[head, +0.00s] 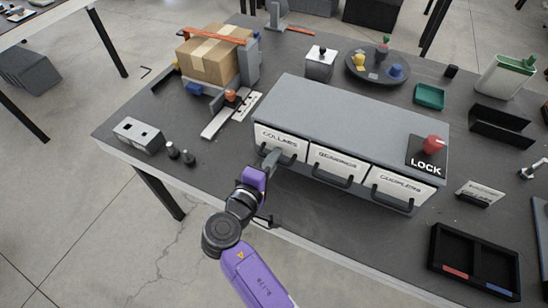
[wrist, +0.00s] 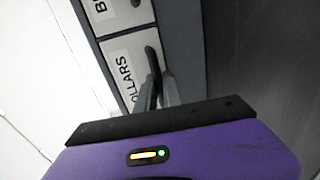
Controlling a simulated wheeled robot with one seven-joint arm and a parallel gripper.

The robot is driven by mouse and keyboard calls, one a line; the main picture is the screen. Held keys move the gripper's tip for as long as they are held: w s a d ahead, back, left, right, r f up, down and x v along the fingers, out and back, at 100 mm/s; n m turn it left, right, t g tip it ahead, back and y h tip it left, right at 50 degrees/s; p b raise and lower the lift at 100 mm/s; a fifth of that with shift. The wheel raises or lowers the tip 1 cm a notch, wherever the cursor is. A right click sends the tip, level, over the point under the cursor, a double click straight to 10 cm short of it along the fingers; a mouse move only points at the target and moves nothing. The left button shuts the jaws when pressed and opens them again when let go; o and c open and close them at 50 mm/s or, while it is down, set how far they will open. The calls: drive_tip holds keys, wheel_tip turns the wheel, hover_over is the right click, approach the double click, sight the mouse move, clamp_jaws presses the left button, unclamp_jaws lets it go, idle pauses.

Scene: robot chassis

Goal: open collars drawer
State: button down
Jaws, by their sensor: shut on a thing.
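The collars drawer (head: 280,138) is the leftmost of three labelled drawers in a grey cabinet (head: 350,112). Its white front looks about flush with the cabinet. My gripper (head: 271,158) reaches the drawer's dark handle from the front and is shut on it. In the wrist view the collars drawer (wrist: 122,68) shows with its label sideways, and my gripper (wrist: 156,92) has its fingers at the handle (wrist: 152,60). The fingers hide part of the handle.
The middle drawer (head: 335,162) and the couplers drawer (head: 399,188) look closed. A red knob (head: 433,143) sits by a LOCK label on the cabinet top. A black divided tray (head: 475,262) lies at right. Dark pegs (head: 181,153) stand left of my gripper.

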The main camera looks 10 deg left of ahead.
drive_tip(key=f+p+v, duration=0.1)
drive_tip(key=f+v, duration=0.1)
drive_tip(key=v, duration=1.1)
drive_tip(key=shift+s+a+f, duration=0.15)
drive_tip(key=shift+s+f, duration=0.15)
drive_tip(key=c, duration=1.8)
unclamp_jaws()
drive_tip(key=shift+v, duration=3.9)
